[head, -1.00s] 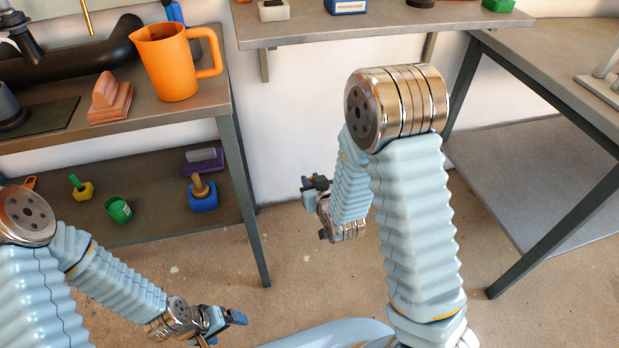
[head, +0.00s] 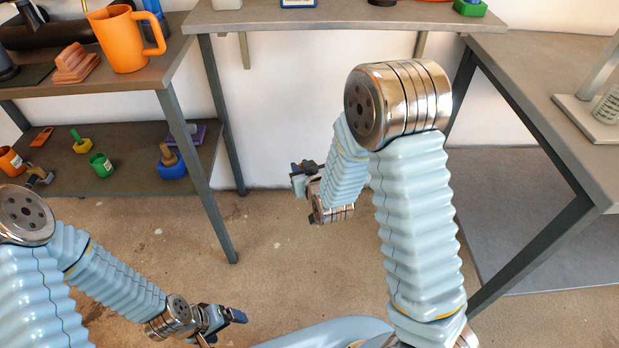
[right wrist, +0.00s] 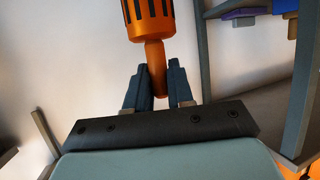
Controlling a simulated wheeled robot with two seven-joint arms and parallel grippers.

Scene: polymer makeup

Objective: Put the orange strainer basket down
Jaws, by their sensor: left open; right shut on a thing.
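The orange strainer basket (right wrist: 148,18) shows in the right wrist view, with dark slots in its body and its handle between my right fingers. The top of the basket is cut off by the picture edge. My right gripper (right wrist: 156,85) is shut on that handle. In the head view my right gripper (head: 303,172) hangs over the floor between the tables, and I cannot make out the basket there. My left gripper (head: 225,320) is open near the bottom of the head view, with nothing seen in it.
The left bench (head: 100,88) holds an orange jug (head: 122,40) and a pink stepped block (head: 74,63); its lower shelf (head: 130,185) holds several small items. A wall shelf (head: 340,20) stands ahead. A grey table (head: 560,90) is at right. The floor between is clear.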

